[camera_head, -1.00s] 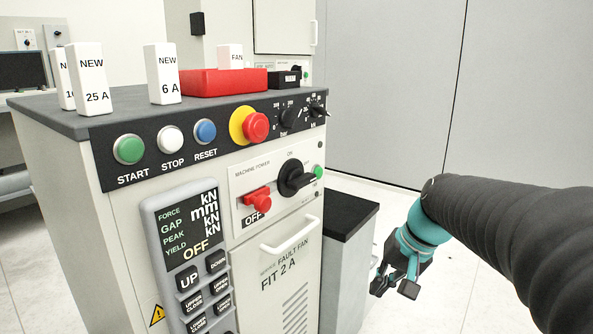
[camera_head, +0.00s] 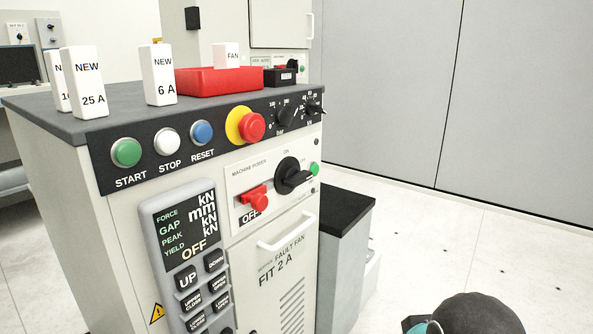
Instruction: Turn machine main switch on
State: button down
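The machine main switch is a black rotary knob (camera_head: 289,177) on the white MACHINE POWER panel (camera_head: 237,180) of the cabinet front. A red piece (camera_head: 256,198) sits at the panel's lower left, just above an OFF label (camera_head: 250,217). The display (camera_head: 183,226) below also reads OFF. My gripper is almost wholly cut off by the bottom edge; a dark and teal bit of the arm's end (camera_head: 424,326) shows, well below and right of the knob. Its fingers cannot be made out.
A red emergency button (camera_head: 251,126) and green, white and blue buttons line the panel above. A white door handle (camera_head: 287,232) sticks out below the switch. White fuse blocks and a red tray (camera_head: 205,84) stand on top. A dark-topped box (camera_head: 346,207) stands at right; floor beyond is clear.

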aim_at(293, 178)
jog(key=k, duration=0.5)
jog(key=z, duration=2.15)
jog(key=i, duration=1.2)
jog(key=u, duration=2.25)
jog(key=k, duration=0.15)
